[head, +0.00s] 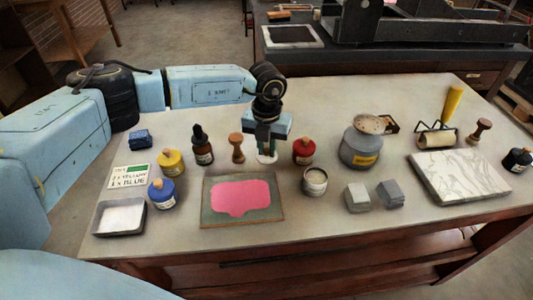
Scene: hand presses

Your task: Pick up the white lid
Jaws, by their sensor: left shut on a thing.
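My left gripper (267,151) points down over the back middle of the table, between a brown wooden stamp and a red bottle. It is shut on the white lid (267,158), a small white thing low between and below the fingers. The fingers hide most of it, so its full shape and whether it touches the table cannot be told. My right gripper is out of view.
Close by stand a wooden stamp (237,148), a dark dropper bottle (202,146) and a red bottle (304,151). A pink-inked plate (243,222) lies in front. A grey pot (361,150) and a pale carved slab (460,176) are on the right.

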